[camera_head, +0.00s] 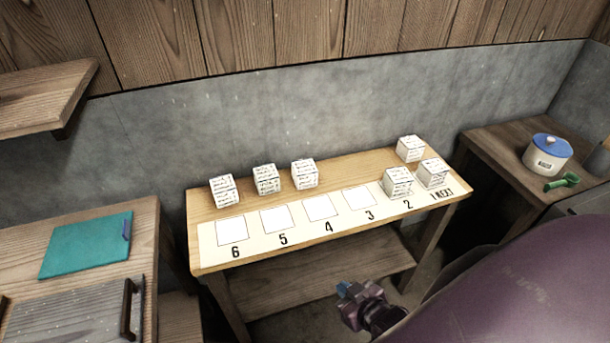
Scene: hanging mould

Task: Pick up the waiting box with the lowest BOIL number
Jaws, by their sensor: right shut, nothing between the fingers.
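Several small white boxes with printed labels stand on a narrow wooden table (384,161). Three stand along the back left: one box (223,190), a second (266,179) and a third (305,174). Another box (410,148) stands at the back right. One box (397,182) is on the strip above number 2, and one (432,173) is by "1 NEXT". The label print is too small to read, so I cannot tell the BOIL numbers. My right gripper (347,292) is shut and empty, in front of the table and apart from the boxes. My left gripper is out of view.
The numbered strip (262,238) has bare squares at 3 to 6. A side table at right holds a lidded white pot (547,156) and a green object (562,182). A left bench holds a teal board (88,246). A shelf (45,95) juts out upper left.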

